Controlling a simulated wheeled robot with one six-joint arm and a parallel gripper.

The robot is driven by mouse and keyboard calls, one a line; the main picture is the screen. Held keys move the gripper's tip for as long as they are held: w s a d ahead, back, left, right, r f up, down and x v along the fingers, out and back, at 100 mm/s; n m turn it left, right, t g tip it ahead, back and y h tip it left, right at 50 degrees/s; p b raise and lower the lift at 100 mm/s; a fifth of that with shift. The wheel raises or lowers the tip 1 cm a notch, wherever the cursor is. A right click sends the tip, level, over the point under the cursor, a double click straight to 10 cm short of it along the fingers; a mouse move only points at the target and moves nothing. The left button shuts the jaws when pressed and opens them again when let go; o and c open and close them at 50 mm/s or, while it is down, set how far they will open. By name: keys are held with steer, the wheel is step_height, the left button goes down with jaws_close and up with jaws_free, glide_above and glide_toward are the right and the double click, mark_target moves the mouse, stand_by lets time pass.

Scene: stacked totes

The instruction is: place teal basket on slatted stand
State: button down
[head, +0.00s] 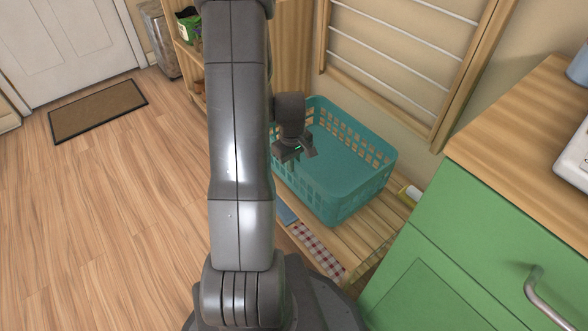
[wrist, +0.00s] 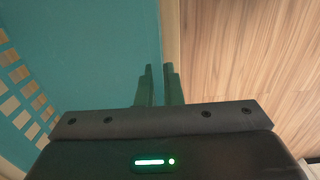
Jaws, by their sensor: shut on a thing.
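The teal basket (head: 340,203) is an empty open box with lattice sides, standing upright in the middle of the head view. It also fills the left of the wrist view (wrist: 100,60). It is over the wooden slatted stand (head: 375,232), whose slats show at its front and right. I cannot tell whether its bottom touches the slats. My gripper (head: 295,153) is at the basket's left side, shut on its rim. In the wrist view its fingers (wrist: 158,85) sit on either side of the basket's edge. My arm hides part of the basket's left side.
A green cabinet (head: 445,265) with a wooden top stands close on the right. A wall drying rack (head: 390,65) is behind the basket. The floor at left is clear to the doormat (head: 97,110).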

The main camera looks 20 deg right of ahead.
steer(key=shift+f, duration=1)
steer(key=shift+f+b, duration=0.2)
steer(key=shift+b, duration=0.1)
steer(key=c, duration=1.6)
jaws_free()
steer(key=shift+r, duration=0.15)
step_height(320, 180, up, 12)
steer(key=p, duration=0.4)
steer(key=shift+a+r, duration=0.1)
steer(key=shift+a, duration=0.05)
